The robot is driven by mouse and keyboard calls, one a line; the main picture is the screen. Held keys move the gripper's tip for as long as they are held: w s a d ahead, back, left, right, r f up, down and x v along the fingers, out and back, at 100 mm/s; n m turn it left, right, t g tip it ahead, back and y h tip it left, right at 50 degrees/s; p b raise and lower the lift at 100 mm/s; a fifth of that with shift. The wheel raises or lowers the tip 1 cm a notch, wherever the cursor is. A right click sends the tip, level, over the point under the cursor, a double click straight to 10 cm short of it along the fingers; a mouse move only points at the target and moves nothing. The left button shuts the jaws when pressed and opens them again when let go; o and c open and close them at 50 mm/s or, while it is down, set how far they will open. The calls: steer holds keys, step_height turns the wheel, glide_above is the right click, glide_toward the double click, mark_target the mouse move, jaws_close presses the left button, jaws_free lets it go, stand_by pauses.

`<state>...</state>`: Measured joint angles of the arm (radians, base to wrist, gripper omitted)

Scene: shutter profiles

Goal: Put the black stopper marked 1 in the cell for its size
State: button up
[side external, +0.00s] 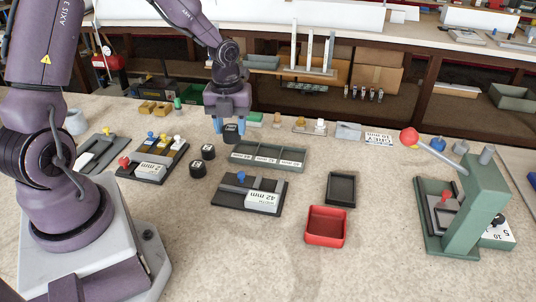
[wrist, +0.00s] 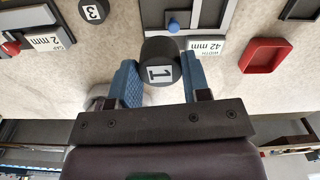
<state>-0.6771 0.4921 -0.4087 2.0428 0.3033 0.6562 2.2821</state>
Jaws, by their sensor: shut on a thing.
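My gripper (side external: 229,123) is shut on the black stopper marked 1 (wrist: 160,74), gripping it between its blue fingers. The stopper also shows under the gripper in the side view (side external: 231,135); its height over the bench is hard to judge. A green tray with three cells (side external: 233,161) lies in front and to the right of the gripper in the side view. Its cells carry white labels too small to read. Two other black stoppers, one upper (side external: 208,152) and one lower (side external: 198,169), stand left of the tray. A stopper marked 3 (wrist: 94,10) shows in the wrist view.
A dark fixture with a 42 mm plate (side external: 263,201) lies in front of the tray. A black tray (side external: 341,188) and a red tray (side external: 326,228) lie to its right. A tall green fixture (side external: 478,195) stands far right. Another dark fixture (side external: 150,163) is at left.

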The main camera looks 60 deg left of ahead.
steer(key=shift+w+a+f, duration=0.1)
steer(key=shift+w+f, duration=0.05)
steer(key=shift+w, duration=0.1)
steer(key=w+a+f, duration=0.1)
steer(key=w+f, duration=0.2)
steer(key=w, duration=0.1)
steer(key=w+a+f, duration=0.1)
steer(key=w+f, duration=0.2)
steer(key=w, duration=0.1)
steer(key=w+a+f, duration=0.2)
steer(key=w+f, duration=0.1)
steer(key=w, duration=0.1)
steer(key=shift+w+f, duration=0.1)
steer(key=shift+w+a+f, duration=0.1)
steer(key=shift+f, duration=0.8)
steer(key=shift+w+a+f, duration=0.1)
steer(key=shift+f, duration=0.75)
steer(key=shift+d+f, duration=0.1)
steer(key=shift+f, duration=0.05)
steer(key=o, duration=1)
